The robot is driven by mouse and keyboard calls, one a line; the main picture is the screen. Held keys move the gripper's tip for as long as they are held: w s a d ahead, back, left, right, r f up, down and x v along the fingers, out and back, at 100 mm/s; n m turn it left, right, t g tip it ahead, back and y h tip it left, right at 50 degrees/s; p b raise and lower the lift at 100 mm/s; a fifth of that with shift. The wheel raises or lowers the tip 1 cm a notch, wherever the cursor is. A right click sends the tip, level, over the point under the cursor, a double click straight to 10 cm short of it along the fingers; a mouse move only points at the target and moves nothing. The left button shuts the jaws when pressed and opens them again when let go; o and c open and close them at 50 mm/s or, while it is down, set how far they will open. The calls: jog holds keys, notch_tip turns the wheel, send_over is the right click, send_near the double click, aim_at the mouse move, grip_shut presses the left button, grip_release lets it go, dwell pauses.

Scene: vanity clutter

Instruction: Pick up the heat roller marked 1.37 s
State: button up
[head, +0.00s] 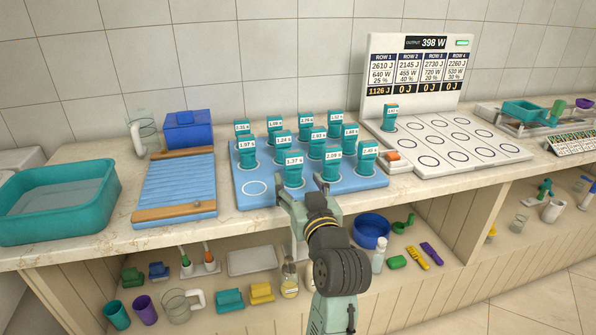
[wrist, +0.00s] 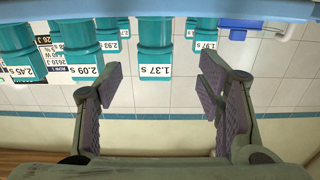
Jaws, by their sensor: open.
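The teal heat roller marked 1.37 s (head: 294,172) stands upright in the front row of the blue tray (head: 254,205). In the wrist view, which looks upside down, the same roller (wrist: 155,35) is in the middle, its white label readable. My gripper (head: 303,190) is open at the front edge of the tray, just in front of this roller. In the wrist view the fingers (wrist: 160,83) are spread to either side of the roller's label, with nothing between them. I cannot tell whether either finger touches a roller.
The 2.09 s roller (head: 333,164) stands close on the right, and the 2.45 s roller (head: 367,159) beyond it. Several more rollers stand behind. One roller (head: 389,118) is on the white board (head: 475,165). An empty circle is at the tray's front left.

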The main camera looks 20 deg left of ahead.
aim_at(294, 166)
jog(key=x, duration=0.3)
jog(key=shift+r, duration=0.15)
jog(key=p+x, duration=0.2)
jog(key=x, duration=0.2)
jog(key=shift+w+d+r, duration=0.15)
jog(key=shift+w, duration=0.1)
jog(key=shift+w+a, duration=0.2)
jog(key=shift+w, duration=0.15)
jog(key=c, duration=1.3)
